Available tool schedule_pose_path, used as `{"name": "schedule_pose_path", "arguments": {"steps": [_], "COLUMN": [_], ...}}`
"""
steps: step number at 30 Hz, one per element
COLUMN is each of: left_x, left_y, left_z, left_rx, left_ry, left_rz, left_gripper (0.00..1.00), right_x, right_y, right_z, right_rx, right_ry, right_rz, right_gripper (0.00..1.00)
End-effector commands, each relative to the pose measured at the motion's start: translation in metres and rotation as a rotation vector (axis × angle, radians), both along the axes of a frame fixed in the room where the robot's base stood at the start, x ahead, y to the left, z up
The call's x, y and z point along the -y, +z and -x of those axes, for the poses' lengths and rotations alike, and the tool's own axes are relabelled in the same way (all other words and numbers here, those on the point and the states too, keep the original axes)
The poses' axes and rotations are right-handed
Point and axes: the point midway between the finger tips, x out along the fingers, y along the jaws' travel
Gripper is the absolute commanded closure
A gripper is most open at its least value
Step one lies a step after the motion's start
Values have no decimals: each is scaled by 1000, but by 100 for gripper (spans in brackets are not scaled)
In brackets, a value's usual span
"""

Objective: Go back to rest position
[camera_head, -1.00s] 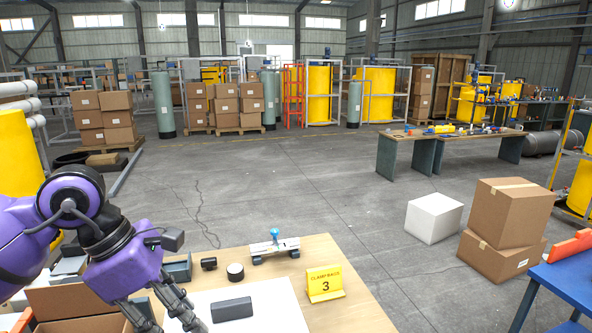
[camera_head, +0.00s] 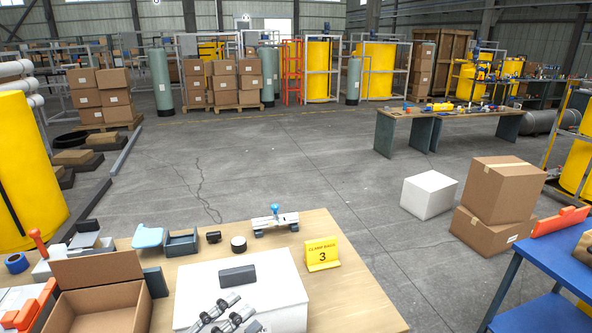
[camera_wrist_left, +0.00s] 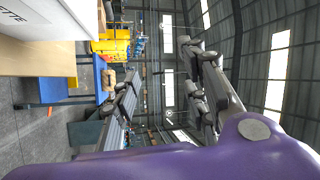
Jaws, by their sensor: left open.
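My left gripper (camera_head: 226,314) shows at the bottom of the head view, over the front of a white box or board (camera_head: 205,286) on the wooden table (camera_head: 372,306). Only its grey fingers show there; the purple arm is out of the picture. In the left wrist view the fingers of my left gripper (camera_wrist_left: 165,95) stand wide apart with nothing between them. The picture there is turned on its side. My right gripper is in neither view.
An open cardboard box (camera_head: 100,302) stands at the table's left. A blue table (camera_head: 550,268) stands at right.

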Motion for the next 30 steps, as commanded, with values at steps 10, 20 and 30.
{"name": "schedule_pose_path", "arguments": {"steps": [10,20,30], "left_x": [-102,-98,-95], "left_y": [-216,-312,-320], "left_z": [104,231,244], "left_rx": [-918,-1363,-1402], "left_ry": [682,971,994], "left_rz": [569,821,840], "left_gripper": [60,60,60], "right_x": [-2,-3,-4], "right_y": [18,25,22], "right_z": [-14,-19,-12], "right_rx": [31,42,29], "right_ry": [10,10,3], "right_rz": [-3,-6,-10], "right_gripper": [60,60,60]}}
